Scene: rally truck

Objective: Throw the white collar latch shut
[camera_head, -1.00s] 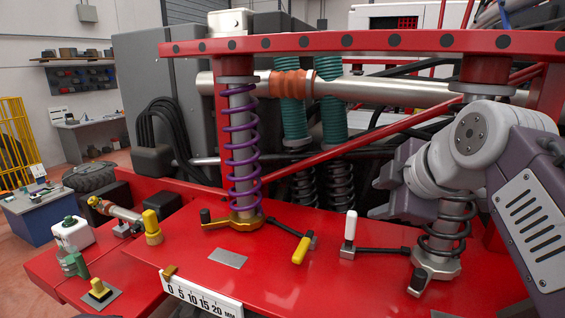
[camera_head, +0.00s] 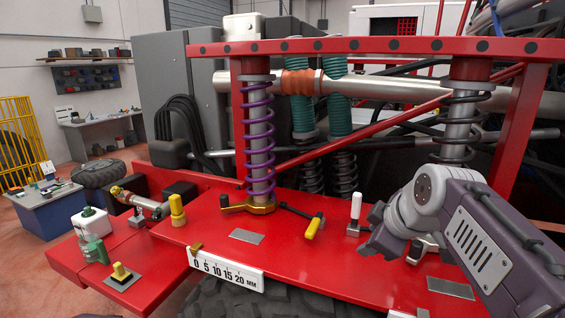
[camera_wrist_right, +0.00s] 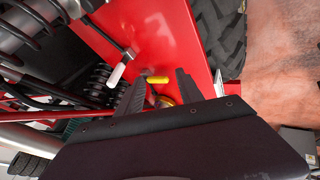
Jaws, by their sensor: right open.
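The white collar latch handle (camera_head: 355,205) stands upright on the red deck, right of centre; it also shows in the right wrist view (camera_wrist_right: 118,73), at the end of a dark lever. In the head view my gripper hides most of that lever and the foot of the black spring shock (camera_head: 459,130). My right gripper (camera_head: 370,234) is open and empty, just right of and nearer than the white handle, apart from it. In the wrist view its fingers (camera_wrist_right: 158,84) point toward the deck, with the white handle left of them. My left gripper is not in view.
A yellow-handled latch (camera_head: 313,228) lies left of the white one, by the purple spring shock (camera_head: 258,140). A red upper beam (camera_head: 380,46) crosses above. A millimetre scale (camera_head: 226,269) edges the red deck (camera_head: 290,250). The deck's front middle is mostly clear.

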